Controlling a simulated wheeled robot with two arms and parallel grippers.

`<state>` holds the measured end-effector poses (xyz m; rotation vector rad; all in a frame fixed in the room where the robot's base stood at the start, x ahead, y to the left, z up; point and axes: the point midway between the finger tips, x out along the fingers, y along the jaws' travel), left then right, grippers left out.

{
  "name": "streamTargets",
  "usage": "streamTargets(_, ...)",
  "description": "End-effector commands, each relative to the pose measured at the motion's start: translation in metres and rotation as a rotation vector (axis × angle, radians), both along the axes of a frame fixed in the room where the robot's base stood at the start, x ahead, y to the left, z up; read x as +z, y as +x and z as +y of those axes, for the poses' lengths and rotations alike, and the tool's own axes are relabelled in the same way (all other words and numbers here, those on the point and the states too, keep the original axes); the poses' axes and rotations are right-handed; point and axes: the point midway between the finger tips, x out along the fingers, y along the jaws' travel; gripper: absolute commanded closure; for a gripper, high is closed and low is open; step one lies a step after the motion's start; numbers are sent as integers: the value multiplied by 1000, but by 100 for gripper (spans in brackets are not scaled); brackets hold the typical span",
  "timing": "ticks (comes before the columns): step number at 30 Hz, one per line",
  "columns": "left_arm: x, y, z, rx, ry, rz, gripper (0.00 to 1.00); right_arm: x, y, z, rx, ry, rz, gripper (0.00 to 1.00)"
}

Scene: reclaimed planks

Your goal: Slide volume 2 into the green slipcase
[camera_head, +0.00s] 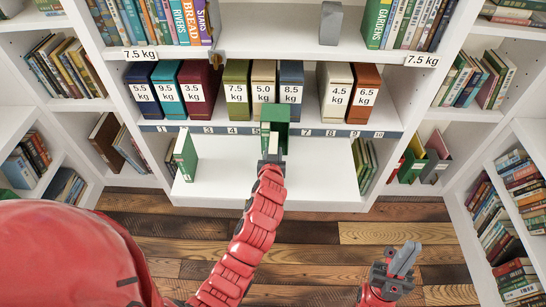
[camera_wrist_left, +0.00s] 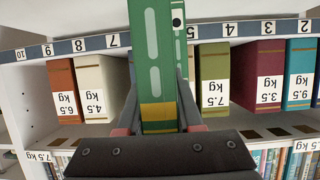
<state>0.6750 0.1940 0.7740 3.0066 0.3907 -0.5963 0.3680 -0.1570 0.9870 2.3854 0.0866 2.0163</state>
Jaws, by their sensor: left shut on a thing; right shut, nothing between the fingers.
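My left gripper (camera_head: 271,158) is shut on a green book (camera_wrist_left: 153,60) with pale spine marks and a yellow band near the jaws. I cannot read a volume number on it. The held book is upright at the middle of the shelf front, below the 5.0 and 8.5 kg volumes. A green box-like shape, likely the slipcase (camera_head: 275,113), shows just above the gripper in the head view. How far the book is inside it, I cannot tell. Another green piece with a dark dot (camera_wrist_left: 178,18) shows behind the book in the left wrist view. My right gripper (camera_head: 403,260) is shut and empty over the floor.
Weight-labelled volumes stand on the shelf behind, including a green 7.5 kg one (camera_head: 236,90) and a white 4.5 kg one (camera_head: 335,92). A green book (camera_head: 186,156) stands on the lower white shelf (camera_head: 225,180), which is bare around its middle. Numbered strip (camera_head: 220,129) edges the upper shelf.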

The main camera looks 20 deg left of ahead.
Motion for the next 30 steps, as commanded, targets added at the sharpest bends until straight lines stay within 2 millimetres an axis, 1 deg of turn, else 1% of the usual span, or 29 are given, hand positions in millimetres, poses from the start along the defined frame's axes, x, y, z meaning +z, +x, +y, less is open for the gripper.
streamTargets(13,0,0,0,0,0,-1,100,0,0,0,0,0,0,100)
streamTargets(21,-1,0,0,1,1,1,100,-6,0,0,0,0,0,100)
streamTargets(30,0,0,0,1,1,0,100,-5,0,0,0,0,0,100)
